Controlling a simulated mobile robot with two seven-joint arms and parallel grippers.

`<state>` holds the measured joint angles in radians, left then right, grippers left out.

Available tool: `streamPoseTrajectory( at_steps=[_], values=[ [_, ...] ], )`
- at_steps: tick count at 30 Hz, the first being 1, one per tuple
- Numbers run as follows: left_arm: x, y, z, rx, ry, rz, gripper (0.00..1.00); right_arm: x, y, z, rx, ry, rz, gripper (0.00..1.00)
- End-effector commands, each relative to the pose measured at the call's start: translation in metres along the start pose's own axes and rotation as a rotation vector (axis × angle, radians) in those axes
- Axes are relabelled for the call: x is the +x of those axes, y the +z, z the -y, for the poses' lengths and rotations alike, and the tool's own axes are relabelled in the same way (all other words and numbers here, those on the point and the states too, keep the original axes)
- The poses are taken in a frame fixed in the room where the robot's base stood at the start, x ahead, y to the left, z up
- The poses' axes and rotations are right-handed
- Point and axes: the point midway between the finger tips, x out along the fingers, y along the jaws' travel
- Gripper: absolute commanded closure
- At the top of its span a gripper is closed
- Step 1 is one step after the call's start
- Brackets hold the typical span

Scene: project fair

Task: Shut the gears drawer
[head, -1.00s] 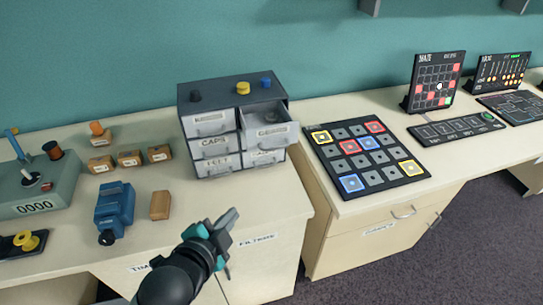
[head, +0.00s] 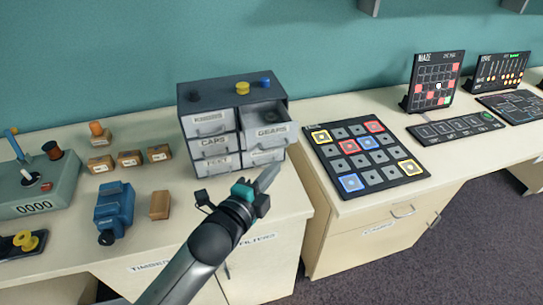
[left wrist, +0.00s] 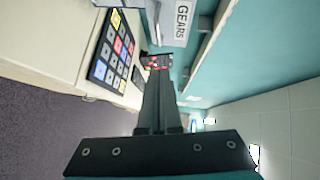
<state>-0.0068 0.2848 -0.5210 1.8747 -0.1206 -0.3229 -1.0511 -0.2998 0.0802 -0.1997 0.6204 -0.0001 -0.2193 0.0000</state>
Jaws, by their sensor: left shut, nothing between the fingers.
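The gears drawer (head: 271,133) is the top right drawer of a small grey drawer cabinet (head: 222,98). It stands pulled out, its label facing me, with something dark inside. Its labelled front also shows in the left wrist view (left wrist: 181,22), turned sideways. My left gripper (head: 266,180) is shut and empty. In the head view it is in front of and below the drawer, its fingers pointing up and to the right. In the left wrist view the closed fingers (left wrist: 157,85) reach toward the area beside the drawer front. I cannot tell from these views that they touch it. My right gripper is not in view.
The other cabinet drawers, such as caps (head: 213,144), look shut. Knobs and a yellow piece (head: 242,88) lie on the cabinet top. A blue device (head: 114,208) and wooden blocks (head: 130,158) stand to the left. A button board (head: 366,157) lies to the right.

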Motion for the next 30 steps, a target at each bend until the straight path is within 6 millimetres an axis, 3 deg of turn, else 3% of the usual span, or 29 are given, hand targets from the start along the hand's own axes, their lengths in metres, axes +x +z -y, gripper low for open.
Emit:
streamPoseTrajectory(
  at_steps=[4, 12, 30],
  values=[
    [0.025, 0.000, 0.001, -0.002, -0.001, 0.000, 1.00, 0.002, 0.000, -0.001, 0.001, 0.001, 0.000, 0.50],
    [0.047, 0.023, 0.000, 0.001, 0.001, 0.001, 1.00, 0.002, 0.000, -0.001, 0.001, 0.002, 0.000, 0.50],
    [0.054, 0.031, 0.001, 0.000, -0.001, 0.000, 1.00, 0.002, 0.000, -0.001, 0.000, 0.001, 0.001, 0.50]
  ],
)
